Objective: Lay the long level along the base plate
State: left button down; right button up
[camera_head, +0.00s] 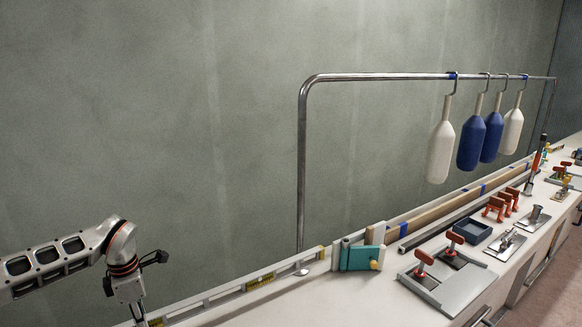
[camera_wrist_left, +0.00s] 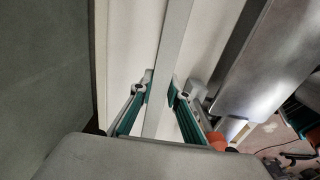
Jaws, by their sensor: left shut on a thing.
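The long level (camera_head: 228,291) is a grey bar with yellow parts. It lies along the back of the white bench at lower left in the head view. My left gripper (camera_head: 138,312) is at its near end, partly cut off by the lower edge. In the left wrist view the grey bar of the level (camera_wrist_left: 176,35) runs between the green-padded fingers of my left gripper (camera_wrist_left: 160,90), which is shut on it. A long wooden strip with blue bands (camera_head: 435,211) runs along the bench farther right; I cannot tell whether it is the base plate. My right gripper is not in view.
A teal block with a yellow knob (camera_head: 355,258) stands beyond the level's far end. Grey plates with red-handled clamps (camera_head: 452,283), a dark blue tray (camera_head: 472,231) and orange clamps (camera_head: 495,207) sit farther right. A metal rail (camera_head: 390,76) with hanging fenders stands above the bench.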

pick_arm(q)
notch_tip(320, 180, down, 7)
jog(key=shift+f, duration=0.1)
jog(key=r, duration=0.5)
jog(key=shift+w+d, duration=0.2)
jog(key=shift+d, duration=0.15)
jog(key=shift+w+d+r+m, duration=0.1)
jog(key=shift+r+m, duration=0.2)
jog(key=shift+r, duration=0.2)
jog(key=s+d+r+m, duration=0.1)
jog(key=d+r+m, duration=0.1)
jog(key=r+m, duration=0.6)
jog(key=s+d+r+m, duration=0.1)
jog(key=d+r+m, duration=0.2)
jog(key=r+m, duration=0.55)
jog(key=s+d+f+m, duration=0.5)
jog(key=s+d+m, duration=0.2)
jog(key=s, duration=0.4)
jog(key=shift+s, duration=0.3)
